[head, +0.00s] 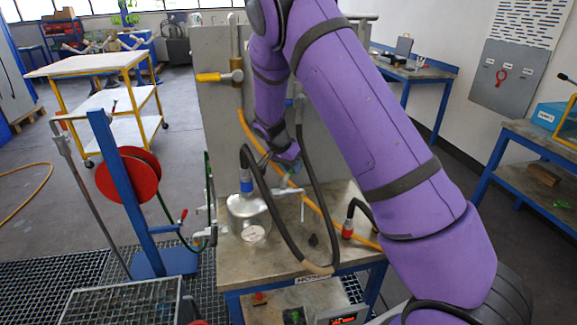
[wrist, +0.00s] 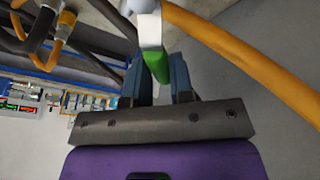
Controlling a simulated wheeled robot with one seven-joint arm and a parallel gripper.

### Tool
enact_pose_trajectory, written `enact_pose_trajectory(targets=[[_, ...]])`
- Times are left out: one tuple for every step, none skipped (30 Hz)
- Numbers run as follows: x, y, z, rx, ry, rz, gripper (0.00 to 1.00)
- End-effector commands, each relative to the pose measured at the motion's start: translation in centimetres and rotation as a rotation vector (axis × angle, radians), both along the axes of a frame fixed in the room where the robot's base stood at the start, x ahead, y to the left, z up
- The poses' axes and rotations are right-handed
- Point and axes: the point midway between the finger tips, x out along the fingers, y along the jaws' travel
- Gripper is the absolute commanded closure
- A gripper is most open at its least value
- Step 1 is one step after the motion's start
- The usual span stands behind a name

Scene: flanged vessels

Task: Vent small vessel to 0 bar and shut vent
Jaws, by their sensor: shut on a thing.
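The small silver vessel (head: 247,211) stands on the bench, with a round white gauge (head: 253,234) on its front. The gauge reading is too small to tell. A blue-banded fitting (head: 246,182) and a black hose rise from its top. My gripper (head: 288,169) is just right of the vessel, partly hidden by hoses and my arm. In the wrist view, my gripper's blue fingers (wrist: 165,72) are shut on a green and white handle (wrist: 151,38). Whether this handle is the vent's, and its open or shut position, I cannot tell.
An orange hose (wrist: 245,50) passes close beside the fingers. Black hoses (head: 309,185) loop in front of the grey panel (head: 217,120). A yellow-handled valve (head: 212,77) is on the panel. A red reel (head: 126,174) on a blue post stands left of the bench.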

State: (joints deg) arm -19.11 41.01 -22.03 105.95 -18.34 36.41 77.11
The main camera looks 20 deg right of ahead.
Motion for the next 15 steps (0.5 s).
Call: enact_pose_trajectory(targets=[[-0.2, -0.1, 0.0, -0.001, 0.001, -0.044, 1.00], [-0.4, -0.2, 0.0, -0.001, 0.001, -0.071, 1.00], [-0.6, -0.2, -0.1, -0.001, 0.001, -0.110, 1.00], [-0.7, -0.3, 0.0, -0.001, 0.001, -0.137, 1.00], [-0.8, -0.4, 0.0, -0.001, 0.000, -0.167, 1.00], [-1.1, -0.5, 0.0, -0.001, 0.001, -0.205, 1.00], [-1.2, -0.5, 0.0, -0.001, 0.000, -0.233, 1.00], [-1.3, -0.6, 0.0, -0.001, 0.001, -0.261, 1.00], [-1.5, -0.6, 0.0, -0.001, 0.000, -0.297, 1.00], [-1.7, -0.6, 0.0, -0.001, 0.000, -0.323, 1.00], [-1.8, -0.7, 0.0, -0.001, 0.001, -0.351, 1.00], [-2.0, -0.7, 0.0, -0.001, 0.000, -0.384, 1.00], [-2.2, -0.7, 0.0, -0.001, 0.000, -0.409, 1.00], [-2.3, -0.8, 0.0, -0.001, 0.001, -0.433, 1.00], [-2.5, -0.8, 0.0, -0.001, 0.000, -0.465, 1.00]])
